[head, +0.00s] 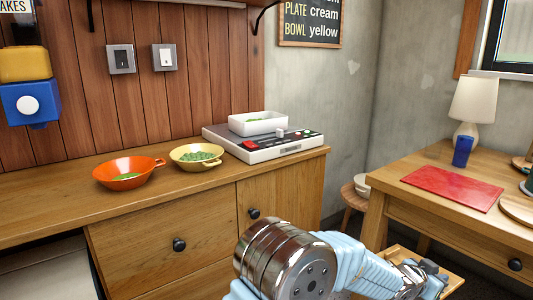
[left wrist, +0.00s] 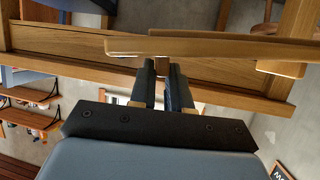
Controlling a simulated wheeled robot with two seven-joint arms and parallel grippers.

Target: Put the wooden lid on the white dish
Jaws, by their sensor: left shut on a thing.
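The white dish (head: 258,124) is rectangular and open, with something green inside. It stands on a grey and white appliance (head: 262,143) at the right end of the wooden counter. My left gripper (head: 428,268) is at the lower right of the head view, well apart from the dish. In the left wrist view my left gripper (left wrist: 163,70) is shut on the small knob of the wooden lid (left wrist: 220,48), whose flat plate shows edge-on beyond the fingers. The lid (head: 454,281) is partly hidden by my gripper in the head view. My right gripper is not in view.
An orange pan (head: 128,172) and a yellow bowl (head: 197,157) stand on the counter (head: 60,200) left of the appliance. The right table (head: 446,222) carries a red board (head: 455,187), a lamp (head: 472,100) and a blue cup (head: 462,151). A stool (head: 355,203) stands between.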

